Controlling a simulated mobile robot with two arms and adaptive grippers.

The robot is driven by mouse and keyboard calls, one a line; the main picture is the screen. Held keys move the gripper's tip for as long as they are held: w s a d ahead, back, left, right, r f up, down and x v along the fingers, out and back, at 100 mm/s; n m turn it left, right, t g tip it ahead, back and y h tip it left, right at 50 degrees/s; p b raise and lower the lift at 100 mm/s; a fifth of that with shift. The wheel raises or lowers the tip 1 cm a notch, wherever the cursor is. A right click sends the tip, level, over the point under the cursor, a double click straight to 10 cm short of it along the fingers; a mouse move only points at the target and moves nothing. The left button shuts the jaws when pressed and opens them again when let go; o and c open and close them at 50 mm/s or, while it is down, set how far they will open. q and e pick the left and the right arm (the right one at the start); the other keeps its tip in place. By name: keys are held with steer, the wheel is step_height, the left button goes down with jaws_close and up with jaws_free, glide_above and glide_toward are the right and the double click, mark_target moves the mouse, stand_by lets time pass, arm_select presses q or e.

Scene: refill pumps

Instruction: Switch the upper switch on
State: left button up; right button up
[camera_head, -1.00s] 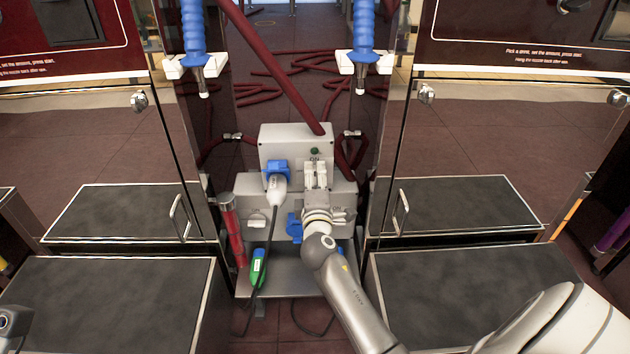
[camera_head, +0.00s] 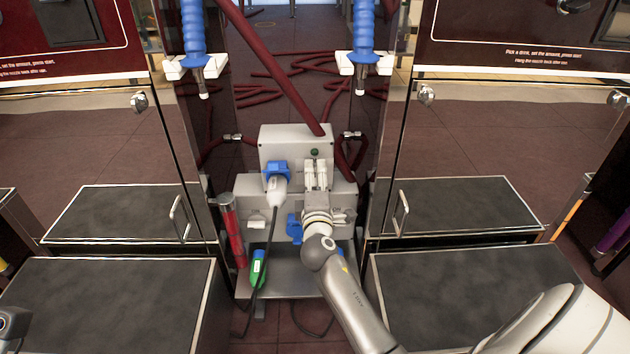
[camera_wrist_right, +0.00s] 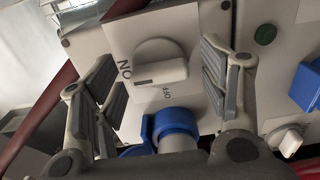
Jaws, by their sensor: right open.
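The upper grey box (camera_head: 285,148) carries a green lamp (camera_head: 314,153). In the right wrist view, a white rotary switch (camera_wrist_right: 160,72) on a light plate lies between the spread fingers of my right gripper (camera_wrist_right: 160,88). Its raised bar has a dark mark near the left end, and ON and OFF labels stand beside it. The fingers look apart from the knob. I cannot tell its setting for sure.
A white plug sits in a blue socket (camera_head: 277,168) left of my right gripper. A lower box (camera_head: 340,190) has another switch (camera_head: 257,219). A dark red hose (camera_head: 270,60) crosses above.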

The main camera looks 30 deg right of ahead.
steer(key=v, duration=1.2)
steer(key=shift+d, duration=0.1)
